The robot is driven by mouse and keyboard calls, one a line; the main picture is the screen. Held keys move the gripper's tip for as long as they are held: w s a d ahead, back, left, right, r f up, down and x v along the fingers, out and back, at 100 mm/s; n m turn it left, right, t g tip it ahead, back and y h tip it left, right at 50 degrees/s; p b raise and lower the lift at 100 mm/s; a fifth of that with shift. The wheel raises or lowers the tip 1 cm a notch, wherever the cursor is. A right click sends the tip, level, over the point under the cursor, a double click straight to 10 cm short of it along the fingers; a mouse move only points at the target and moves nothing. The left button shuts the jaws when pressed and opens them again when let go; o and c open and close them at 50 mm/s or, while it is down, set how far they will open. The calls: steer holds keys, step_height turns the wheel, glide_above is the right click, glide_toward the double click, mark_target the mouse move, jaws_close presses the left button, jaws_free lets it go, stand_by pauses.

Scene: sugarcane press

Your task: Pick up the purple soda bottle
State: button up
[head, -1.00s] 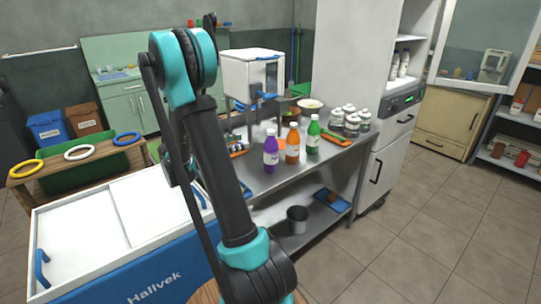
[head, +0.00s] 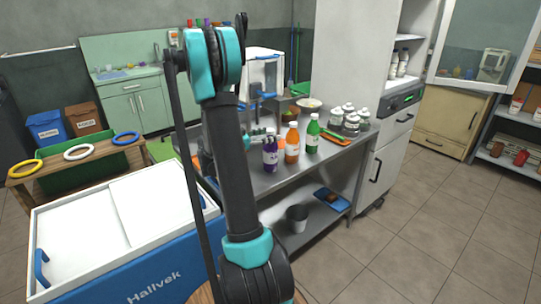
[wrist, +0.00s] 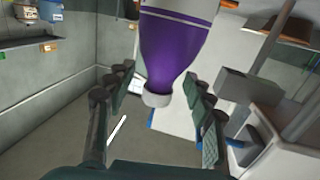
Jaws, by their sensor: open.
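The purple soda bottle (head: 270,155) stands upright on the steel table, leftmost of three bottles, with a white cap and a pale label. In the wrist view the bottle (wrist: 174,50) appears upside down, its white cap pointing between my fingers. My gripper (wrist: 160,105) is open, with one finger on each side of the bottle's neck and cap. Gaps show between the fingers and the bottle. In the head view my gripper (head: 262,138) is at the bottle's upper part, partly hidden behind my arm.
An orange bottle (head: 292,143) stands close to the right of the purple one, and a green bottle (head: 313,134) beyond it. Several white-lidded jars (head: 352,118) stand farther right. A blue-and-white chest (head: 130,235) is at the left front. A grey pot (head: 297,217) is on the lower shelf.

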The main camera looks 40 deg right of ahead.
steer(key=shift+d, duration=0.25)
steer(key=shift+c, duration=0.5)
jaws_close()
